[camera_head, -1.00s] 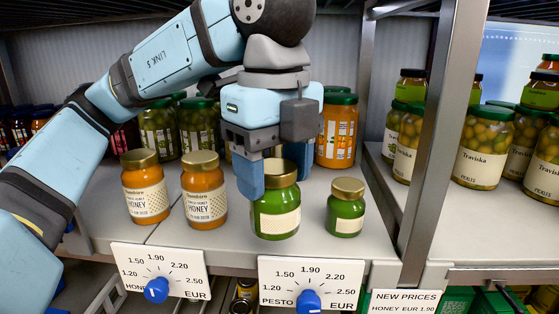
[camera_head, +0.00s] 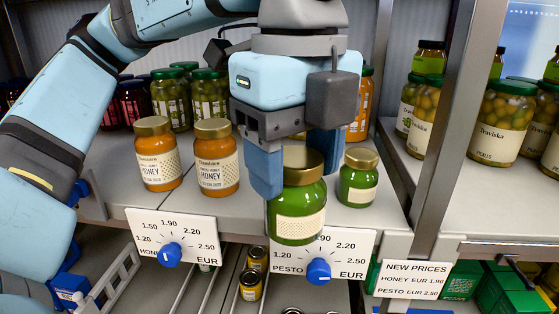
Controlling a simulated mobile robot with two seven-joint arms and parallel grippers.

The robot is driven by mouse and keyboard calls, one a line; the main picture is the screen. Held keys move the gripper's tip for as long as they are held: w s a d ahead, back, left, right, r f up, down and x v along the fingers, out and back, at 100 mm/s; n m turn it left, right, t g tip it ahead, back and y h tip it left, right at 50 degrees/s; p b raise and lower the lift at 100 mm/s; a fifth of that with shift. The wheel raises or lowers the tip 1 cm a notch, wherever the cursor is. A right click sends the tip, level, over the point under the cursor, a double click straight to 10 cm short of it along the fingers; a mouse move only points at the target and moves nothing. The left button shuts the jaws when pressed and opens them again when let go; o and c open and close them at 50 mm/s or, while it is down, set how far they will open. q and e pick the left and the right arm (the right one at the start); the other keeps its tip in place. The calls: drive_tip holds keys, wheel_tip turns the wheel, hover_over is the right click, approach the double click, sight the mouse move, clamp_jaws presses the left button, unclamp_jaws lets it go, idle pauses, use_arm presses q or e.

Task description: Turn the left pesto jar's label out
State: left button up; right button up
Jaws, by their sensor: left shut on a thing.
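My left gripper (camera_head: 296,176) points down and is shut on the left pesto jar (camera_head: 296,194), a green jar with a gold lid. One blue finger is on its left side and the other at its back right. The jar is upright at the shelf's front edge, overlapping the top of the pesto price card (camera_head: 335,262). A cream patterned band (camera_head: 298,226) faces me, with no readable text on it. The right pesto jar (camera_head: 357,182) stands on the shelf to the right, apart from the held jar. My right gripper is not in view.
Two honey jars (camera_head: 157,155) (camera_head: 216,158) stand to the left. Taller jars (camera_head: 170,100) line the back. A metal upright (camera_head: 455,120) bounds the right side. The honey price card (camera_head: 176,237) hangs on the shelf edge. Bare shelf (camera_head: 240,205) shows between honey and pesto.

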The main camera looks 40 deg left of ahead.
use_arm(q)
drive_tip(key=w+a+f+p, duration=0.1)
drive_tip(key=w+a+f, duration=0.1)
drive_tip(key=w+a, duration=0.1)
drive_tip(key=w+a+f+p, duration=0.1)
drive_tip(key=w+a+p, duration=0.1)
drive_tip(key=w, duration=0.3)
drive_tip(key=w+a+f+p, duration=0.1)
drive_tip(key=w+a+f, duration=0.1)
drive_tip(key=w+a, duration=0.1)
drive_tip(key=shift+w+a+f, duration=0.3)
drive_tip(key=shift+w+a, duration=0.1)
drive_tip(key=shift+w, duration=0.3)
drive_tip(key=shift+w+a+f+p, duration=0.25)
drive_tip(key=shift+a+f+p, duration=0.05)
drive_tip(key=m+p, duration=0.1)
drive_tip(key=m, duration=0.2)
drive_tip(key=shift+r+m, duration=0.15)
drive_tip(key=shift+m, duration=0.25)
drive_tip(key=m+p, duration=0.1)
drive_tip(key=m, duration=0.1)
drive_tip(key=shift+m+p, duration=0.4)
drive_tip(key=shift+f+m+b, duration=0.45)
drive_tip(key=shift+m+b, duration=0.05)
drive_tip(key=shift+b, duration=0.15)
drive_tip(key=m+b, duration=0.1)
drive_tip(key=m, duration=0.1)
drive_tip(key=shift+r+m+b, duration=0.1)
drive_tip(key=shift+m+b, duration=0.2)
drive_tip(key=shift+b, duration=0.35)
